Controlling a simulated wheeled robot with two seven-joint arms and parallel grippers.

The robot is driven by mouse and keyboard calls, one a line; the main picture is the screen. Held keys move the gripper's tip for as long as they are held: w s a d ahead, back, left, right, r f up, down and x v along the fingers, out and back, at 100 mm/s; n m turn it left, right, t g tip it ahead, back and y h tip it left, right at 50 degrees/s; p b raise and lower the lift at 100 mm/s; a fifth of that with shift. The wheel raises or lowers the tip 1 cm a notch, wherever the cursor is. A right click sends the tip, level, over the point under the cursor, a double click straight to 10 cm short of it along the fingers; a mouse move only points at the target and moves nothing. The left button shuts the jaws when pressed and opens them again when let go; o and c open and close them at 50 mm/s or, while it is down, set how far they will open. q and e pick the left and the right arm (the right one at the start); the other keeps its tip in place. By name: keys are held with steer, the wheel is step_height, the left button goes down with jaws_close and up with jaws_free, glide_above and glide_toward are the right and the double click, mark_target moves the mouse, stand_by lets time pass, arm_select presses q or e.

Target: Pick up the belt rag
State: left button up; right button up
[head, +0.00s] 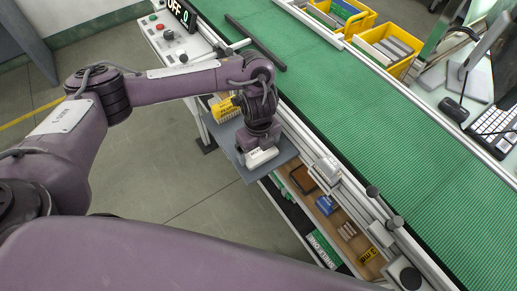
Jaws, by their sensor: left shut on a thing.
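My left gripper (260,158) points down at the grey side tray (284,153) beside the conveyor. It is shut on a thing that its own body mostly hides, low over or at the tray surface. I cannot clearly make out the belt rag; no separate cloth shows on the open part of the tray. My right gripper is not in view.
A yellow box (222,109) stands close behind my left wrist. The green conveyor belt (360,125) runs along the right. A shelf (325,205) below holds small items. Yellow bins (390,50) and a keyboard (494,122) lie beyond the belt. Floor is open at left.

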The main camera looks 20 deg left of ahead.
arm_select(q)
steer(key=r+p, duration=0.2)
steer(key=r, duration=0.6)
steer(key=shift+w+r, duration=0.2)
step_height(320, 180, up, 12)
steer(key=f+p, duration=0.1)
glide_above(259, 149)
steer(key=shift+s+r, duration=0.25)
